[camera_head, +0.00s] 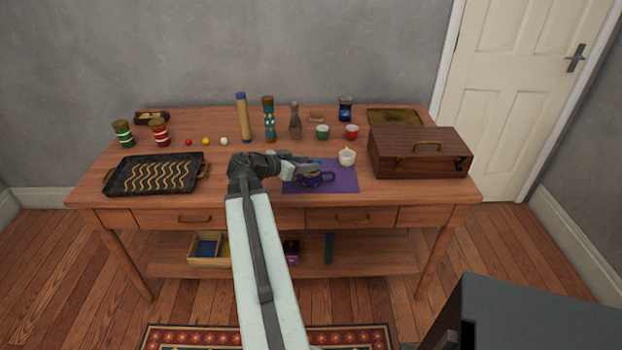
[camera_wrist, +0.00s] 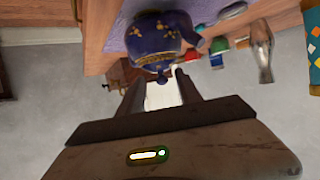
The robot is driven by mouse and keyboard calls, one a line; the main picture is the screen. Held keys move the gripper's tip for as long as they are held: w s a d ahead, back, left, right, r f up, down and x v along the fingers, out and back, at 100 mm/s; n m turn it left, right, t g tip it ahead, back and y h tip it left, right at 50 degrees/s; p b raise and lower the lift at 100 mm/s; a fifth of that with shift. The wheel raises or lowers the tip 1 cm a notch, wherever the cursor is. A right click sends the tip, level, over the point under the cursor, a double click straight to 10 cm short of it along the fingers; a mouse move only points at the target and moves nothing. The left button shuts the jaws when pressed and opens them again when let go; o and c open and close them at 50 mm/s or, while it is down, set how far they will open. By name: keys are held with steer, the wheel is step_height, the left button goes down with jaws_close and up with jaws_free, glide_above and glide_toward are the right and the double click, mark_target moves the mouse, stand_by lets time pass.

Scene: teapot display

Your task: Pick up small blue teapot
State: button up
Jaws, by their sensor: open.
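The small blue teapot (camera_head: 312,181) stands on a purple mat (camera_head: 346,181) near the table's front middle, partly covered by my gripper in the head view. In the wrist view the teapot (camera_wrist: 155,36) is dark blue with gold patterns and appears upside down at the top centre. My gripper (camera_head: 306,166) is at the teapot's upper part in the head view. In the wrist view its two fingers are apart (camera_wrist: 163,84), with the teapot's lid end just beyond their tips. I cannot tell whether they touch it.
A white creamer (camera_head: 347,157) stands close behind the teapot on the right. A wooden box (camera_head: 418,154) is at the right and a black tray (camera_head: 155,175) at the left. Green (camera_head: 322,132) and red (camera_head: 351,132) cups stand farther back. The mat's right part is clear.

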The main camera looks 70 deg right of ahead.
steer(key=b+x, duration=0.2)
steer(key=x, duration=0.3)
steer(key=shift+w+d, duration=0.15)
steer(key=shift+d, duration=0.05)
steer(key=shift+r, duration=0.1)
jaws_close()
step_height(320, 180, up, 10)
steer(key=p, duration=1)
